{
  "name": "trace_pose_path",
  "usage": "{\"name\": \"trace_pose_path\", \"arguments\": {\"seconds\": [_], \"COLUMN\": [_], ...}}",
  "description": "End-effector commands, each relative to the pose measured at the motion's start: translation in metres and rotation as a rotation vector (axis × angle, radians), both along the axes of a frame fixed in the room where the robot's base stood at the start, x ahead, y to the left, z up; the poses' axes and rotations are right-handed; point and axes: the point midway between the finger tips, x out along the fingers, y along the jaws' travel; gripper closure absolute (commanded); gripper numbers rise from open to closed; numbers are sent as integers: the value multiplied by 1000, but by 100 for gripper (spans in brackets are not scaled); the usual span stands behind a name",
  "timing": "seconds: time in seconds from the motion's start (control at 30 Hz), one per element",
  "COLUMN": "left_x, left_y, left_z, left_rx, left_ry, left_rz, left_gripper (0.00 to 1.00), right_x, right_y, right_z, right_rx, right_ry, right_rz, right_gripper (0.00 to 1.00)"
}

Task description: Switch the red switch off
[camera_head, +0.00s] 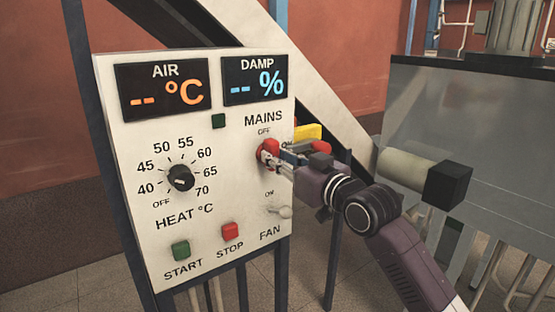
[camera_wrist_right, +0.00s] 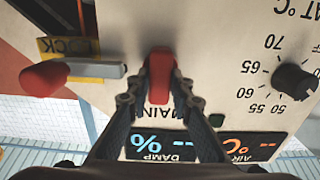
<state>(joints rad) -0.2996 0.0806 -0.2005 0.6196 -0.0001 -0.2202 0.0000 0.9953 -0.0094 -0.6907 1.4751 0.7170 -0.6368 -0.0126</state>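The red switch (camera_head: 269,148) sits under the MAINS label on the white control panel (camera_head: 215,215). An OFF label shows just above it. My right gripper (camera_head: 276,162) reaches in from the right and is at the switch. In the right wrist view, the red switch handle (camera_wrist_right: 160,78) stands between the two fingertips of my right gripper (camera_wrist_right: 160,86), which close in on it from both sides. The gripper hides part of the switch's surroundings, so its exact position is hard to tell. My left gripper is not in view.
A red-ended lever (camera_wrist_right: 45,78) with a yellow tag (camera_head: 308,132) sticks out beside the switch, close to my right gripper. The heat knob (camera_head: 181,178), green START button (camera_head: 181,250), red STOP button (camera_head: 231,231) and FAN toggle (camera_head: 280,211) share the panel. Both displays show dashes.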

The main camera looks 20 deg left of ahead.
Motion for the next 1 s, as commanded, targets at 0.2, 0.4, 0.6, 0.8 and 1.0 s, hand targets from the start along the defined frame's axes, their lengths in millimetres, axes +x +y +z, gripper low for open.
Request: {"name": "trace_pose_path", "arguments": {"seconds": [0.2, 0.4, 0.6, 0.8, 1.0], "left_x": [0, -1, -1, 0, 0], "left_y": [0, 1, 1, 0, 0], "left_z": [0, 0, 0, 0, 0], "left_rx": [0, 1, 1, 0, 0], "left_ry": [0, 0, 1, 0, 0], "left_rz": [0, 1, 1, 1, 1], "left_gripper": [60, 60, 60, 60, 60], "right_x": [0, 0, -6, -26, -50], "right_y": [0, 0, -9, -36, -67], "right_z": [0, 0, 0, -1, -1], "right_rx": [-1, -1, 1, 0, -2], "right_ry": [0, 1, -1, 0, -1], "right_rz": [-1, 0, -1, -2, -3], "right_gripper": [62, 62, 62, 62, 62]}}
